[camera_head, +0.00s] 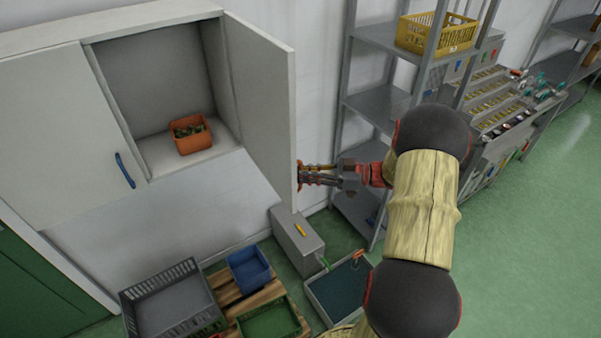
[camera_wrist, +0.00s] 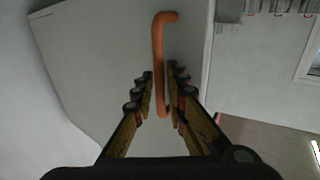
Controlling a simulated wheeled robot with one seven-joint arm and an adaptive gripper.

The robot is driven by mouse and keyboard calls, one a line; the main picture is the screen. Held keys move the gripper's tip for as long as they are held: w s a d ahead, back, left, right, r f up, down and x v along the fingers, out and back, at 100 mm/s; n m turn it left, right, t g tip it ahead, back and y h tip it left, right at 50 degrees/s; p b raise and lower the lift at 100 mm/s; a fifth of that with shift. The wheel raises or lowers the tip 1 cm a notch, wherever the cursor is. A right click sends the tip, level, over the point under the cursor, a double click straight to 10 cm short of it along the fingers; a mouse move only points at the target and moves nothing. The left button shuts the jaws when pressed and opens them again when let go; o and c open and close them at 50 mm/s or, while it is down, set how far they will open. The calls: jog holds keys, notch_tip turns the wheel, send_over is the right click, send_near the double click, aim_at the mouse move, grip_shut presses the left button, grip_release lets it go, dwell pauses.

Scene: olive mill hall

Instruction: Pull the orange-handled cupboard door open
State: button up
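The cupboard (camera_head: 60,110) hangs on the wall at the left in the head view. Its right door (camera_head: 262,105) stands wide open, swung out toward the right. The orange handle (camera_wrist: 158,60) is upright on the door's face in the wrist view, with its lower part between my fingers. My gripper (camera_wrist: 162,75) is shut on it, a finger close on each side. In the head view my gripper (camera_head: 304,174) is at the door's outer edge, where the door hides most of the handle. The left door is shut and has a blue handle (camera_head: 125,170).
An orange bin (camera_head: 192,145) with dark contents sits inside the open cupboard. Grey (camera_head: 170,303), blue (camera_head: 249,269) and green (camera_head: 268,324) crates stand below, beside a grey box (camera_head: 297,245). A metal shelf (camera_head: 385,105) stands close behind my gripper. Green floor is clear at right.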

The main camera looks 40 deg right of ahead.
jog(key=shift+s+d, duration=0.1)
jog(key=v, duration=1.1)
jog(key=shift+s+d, duration=0.25)
jog(key=shift+d, duration=0.05)
